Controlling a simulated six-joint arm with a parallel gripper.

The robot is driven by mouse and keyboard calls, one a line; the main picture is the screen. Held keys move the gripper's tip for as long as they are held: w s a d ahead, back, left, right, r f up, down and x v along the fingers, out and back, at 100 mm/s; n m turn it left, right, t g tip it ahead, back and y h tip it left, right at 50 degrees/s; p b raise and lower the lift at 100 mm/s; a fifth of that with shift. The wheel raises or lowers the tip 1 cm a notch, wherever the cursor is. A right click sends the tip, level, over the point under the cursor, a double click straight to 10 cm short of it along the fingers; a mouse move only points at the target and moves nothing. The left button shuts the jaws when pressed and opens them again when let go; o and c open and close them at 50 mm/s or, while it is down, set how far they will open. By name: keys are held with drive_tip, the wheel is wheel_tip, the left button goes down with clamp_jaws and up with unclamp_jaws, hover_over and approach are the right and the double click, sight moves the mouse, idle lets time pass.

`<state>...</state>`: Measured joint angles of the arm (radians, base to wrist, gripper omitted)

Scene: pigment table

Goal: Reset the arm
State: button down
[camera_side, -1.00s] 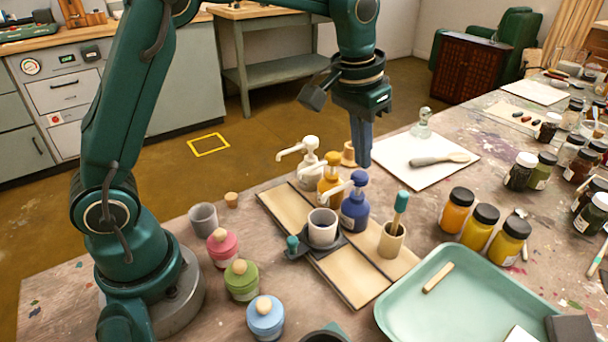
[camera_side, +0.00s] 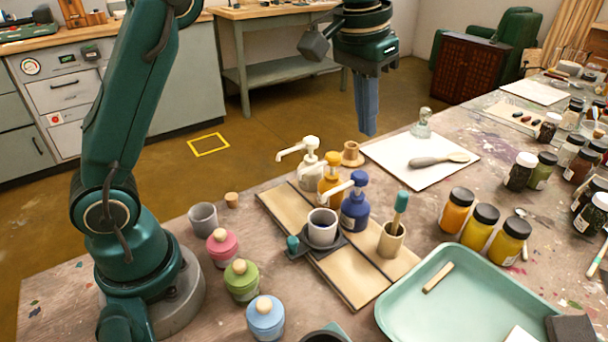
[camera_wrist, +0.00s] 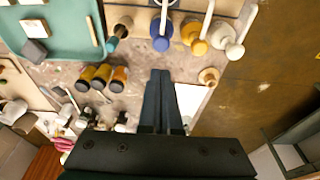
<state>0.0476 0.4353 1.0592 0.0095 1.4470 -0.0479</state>
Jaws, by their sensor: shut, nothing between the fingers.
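My gripper (camera_side: 367,134) is shut and empty in the side view. It hangs pointing down, high above the far edge of the table, behind the pump bottles and apart from everything. In the wrist view my gripper (camera_wrist: 160,74) shows its two fingers pressed together, with the table far below.
A grey cup (camera_side: 322,228) sits on a dark holder on the wooden board (camera_side: 352,283). A green tray (camera_side: 470,312) lies right. Air around my gripper is clear.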

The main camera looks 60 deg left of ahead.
drive_tip(key=s+a+r+t, duration=0.15)
drive_tip(key=s+r, duration=0.35)
drive_tip(key=s, duration=0.5)
drive_tip(key=s+f+t, duration=0.2)
drive_tip(key=s+f, duration=0.7)
drive_tip(key=shift+f, duration=0.1)
idle(1.1)
